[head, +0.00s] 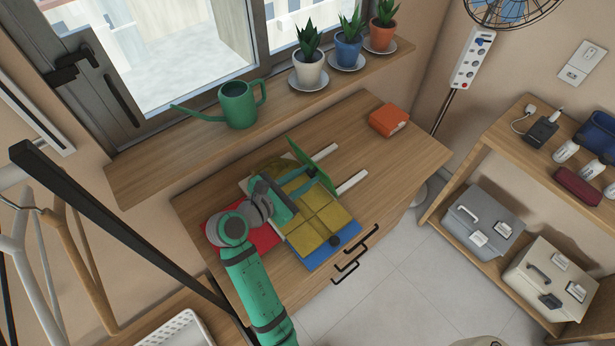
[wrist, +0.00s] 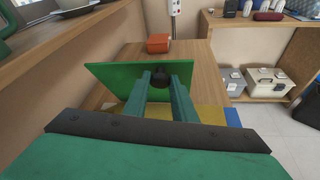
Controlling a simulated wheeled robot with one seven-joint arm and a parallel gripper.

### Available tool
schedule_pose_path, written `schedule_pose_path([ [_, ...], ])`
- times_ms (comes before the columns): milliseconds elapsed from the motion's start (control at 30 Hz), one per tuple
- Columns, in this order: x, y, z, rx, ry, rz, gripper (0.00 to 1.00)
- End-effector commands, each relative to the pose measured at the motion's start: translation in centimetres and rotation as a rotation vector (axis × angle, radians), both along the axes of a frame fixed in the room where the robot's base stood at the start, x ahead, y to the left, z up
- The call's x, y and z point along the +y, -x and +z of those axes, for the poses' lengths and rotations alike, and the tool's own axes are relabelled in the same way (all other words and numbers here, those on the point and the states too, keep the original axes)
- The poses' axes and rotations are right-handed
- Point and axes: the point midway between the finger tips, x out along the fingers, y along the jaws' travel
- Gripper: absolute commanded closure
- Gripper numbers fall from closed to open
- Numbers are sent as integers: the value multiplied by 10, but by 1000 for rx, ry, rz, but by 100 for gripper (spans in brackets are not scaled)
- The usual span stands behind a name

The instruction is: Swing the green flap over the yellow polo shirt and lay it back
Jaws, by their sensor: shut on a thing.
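The green flap (head: 314,160) stands steeply tilted at the far right side of the folding board. In the wrist view the green flap (wrist: 112,76) fills the middle, just beyond the fingers. My gripper (head: 318,182) is shut on the flap's dark knob, which shows between the fingertips in the wrist view. The folded yellow polo shirt (head: 305,222) lies on the board, partly hidden by my gripper and arm. In the wrist view only a strip of the yellow shirt (wrist: 211,115) shows below the flap.
A red panel (head: 262,238) lies at the board's left and a blue panel (head: 318,261) at its front. Two white strips (head: 351,183) lie to the right. An orange box (head: 388,120) sits farther right. A green watering can (head: 238,104) and potted plants stand on the sill.

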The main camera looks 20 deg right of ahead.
Motion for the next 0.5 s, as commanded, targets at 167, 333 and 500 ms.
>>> schedule_pose_path([
  [167,1,0,-1,3,-2,1,57],
  [333,0,0,-1,1,-1,1,57],
  [500,3,1,1,0,0,0,57],
])
